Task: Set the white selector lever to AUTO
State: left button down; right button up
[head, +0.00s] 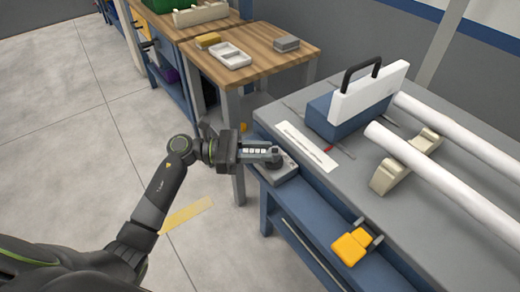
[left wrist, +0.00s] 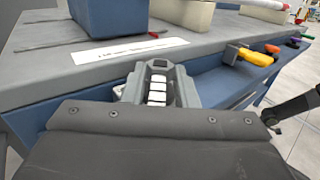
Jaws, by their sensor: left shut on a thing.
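My left gripper (head: 272,155) is over the near left corner of the grey workbench, shut at the grey selector unit (head: 287,172) on its edge. The gripper also shows in the left wrist view (left wrist: 158,70), with its fingers close together. The white selector lever cannot be made out clearly; the fingers cover the place where they grip. The lever's setting cannot be read. A white printed strip (head: 305,145) lies on the bench just beyond the fingers, with a small red mark (head: 329,149) at its far side; its words are too small to read. My right gripper is not in view.
A blue block with a white, black-handled panel (head: 368,92) stands behind the strip. White pipes (head: 440,168) rest on beige cradles (head: 398,172) to the right. A yellow-orange handled part (head: 351,246) juts from the front edge.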

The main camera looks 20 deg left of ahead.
pick_arm(q)
jog(key=n+t, duration=0.1)
jog(key=n+t+y+p, duration=0.1)
jog(key=t, duration=0.1)
jog(key=s+n+t+y+p, duration=0.1)
jog(key=shift+d+r+n+t, duration=0.2)
jog(key=shift+d+n+t, duration=0.1)
jog(key=shift+t, duration=0.1)
jog(key=shift+s+d+n+t+y+p, duration=0.1)
jog(key=shift+s+n+t+y+p, duration=0.05)
jog(key=shift+n+t+y+p, duration=0.4)
jog(key=shift+s+d+n+t+y+p, duration=0.15)
jog(key=shift+n+t+y+p, duration=0.25)
jog(key=shift+t+y, duration=0.2)
jog(key=shift+s+f+n+t+y+p, duration=0.1)
jog(key=shift+n+t+y+p, duration=0.5)
jog(key=shift+n+t+y, duration=0.25)
jog(key=shift+d, duration=0.1)
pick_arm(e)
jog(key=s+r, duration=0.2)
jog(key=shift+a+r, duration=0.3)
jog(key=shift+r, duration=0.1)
pick_arm(q)
jog(key=c, duration=1.4)
grip_release()
jog(key=shift+c, duration=0.2)
jog(key=shift+f, duration=0.1)
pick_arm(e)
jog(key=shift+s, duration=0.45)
